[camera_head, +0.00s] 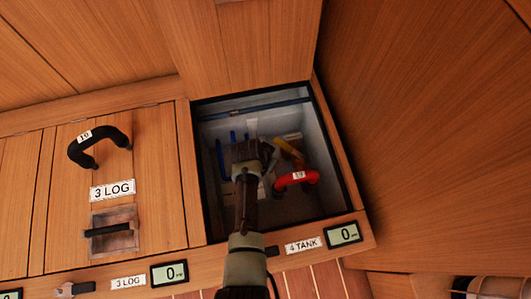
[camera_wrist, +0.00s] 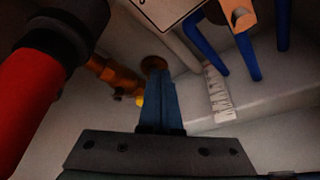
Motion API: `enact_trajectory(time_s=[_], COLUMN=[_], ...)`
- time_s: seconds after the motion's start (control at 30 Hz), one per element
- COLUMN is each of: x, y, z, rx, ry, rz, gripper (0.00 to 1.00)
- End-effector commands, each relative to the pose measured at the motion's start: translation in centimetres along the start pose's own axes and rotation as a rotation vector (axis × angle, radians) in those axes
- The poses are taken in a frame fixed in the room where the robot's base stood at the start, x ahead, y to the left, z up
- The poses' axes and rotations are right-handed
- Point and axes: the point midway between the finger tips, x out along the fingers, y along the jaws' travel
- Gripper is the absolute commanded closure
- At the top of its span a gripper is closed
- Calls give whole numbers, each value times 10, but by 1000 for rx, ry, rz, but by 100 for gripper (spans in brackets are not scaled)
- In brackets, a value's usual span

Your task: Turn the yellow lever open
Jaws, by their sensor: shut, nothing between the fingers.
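In the head view, the yellow lever (camera_head: 288,147) is inside the open tank compartment, just right of my gripper (camera_head: 247,152) and above a red handle. In the wrist view, my gripper (camera_wrist: 157,78) has its blue fingers shut together with nothing between them. The fingertips point at the compartment wall beside a brass fitting (camera_wrist: 112,74). A small yellow bit (camera_wrist: 139,101) shows just left of the fingers; I cannot tell whether it is part of the lever or whether they touch it. My arm hides part of the compartment.
A red handle (camera_head: 296,180) stands close right of my gripper, also at left in the wrist view (camera_wrist: 35,100). Blue hooks (camera_wrist: 240,50) are on the right. The compartment's dark rim (camera_head: 332,160) encloses my arm. A closed panel with a black handle (camera_head: 100,140) is at left.

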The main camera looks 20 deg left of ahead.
Motion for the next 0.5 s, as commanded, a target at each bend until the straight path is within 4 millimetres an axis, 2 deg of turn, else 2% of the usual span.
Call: enact_trajectory(time_s=[0.03, 0.2, 0.5], x=[6, 11, 11], y=[-1, 0, 0], z=[-12, -30, -38], rx=[5, 3, 2], ry=[7, 4, 3], rz=[-3, -1, -1], gripper=[100, 100, 100])
